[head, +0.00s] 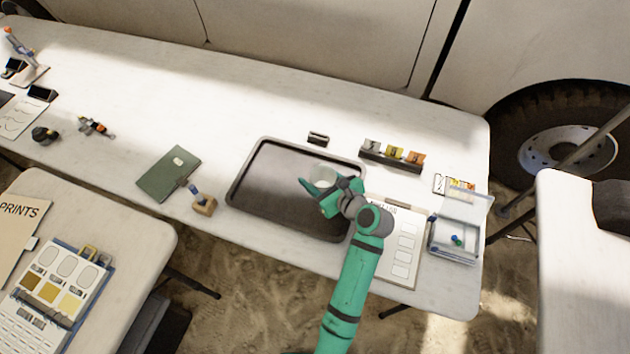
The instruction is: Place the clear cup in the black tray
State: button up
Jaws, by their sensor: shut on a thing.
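The black tray (262,207) lies on the long white table (245,120), with its right part covered by my arm. My green gripper (316,186) is over the right half of the tray. It is shut on the clear cup (323,171), which shows as a pale round shape at the fingers. I cannot tell whether the cup touches the tray floor or hangs above it.
A green notebook (165,178) and a small wooden-based tool (203,205) lie left of the tray. A small black block (318,138) and a rack of colored samples (391,155) stand behind it. A printed sheet (408,262) and a clear box (455,240) are to the right.

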aim_at(316, 182)
jog(key=shift+w+f, duration=0.2)
jog(key=shift+f, duration=0.05)
jog(key=shift+a+f, duration=0.1)
jog(key=shift+f, duration=1.45)
jog(key=shift+w+f, duration=0.1)
jog(key=shift+f, duration=0.1)
jog(key=o, duration=1)
jog(key=shift+o, duration=0.2)
jog(key=shift+r, duration=0.25)
jog(key=v, duration=1.2)
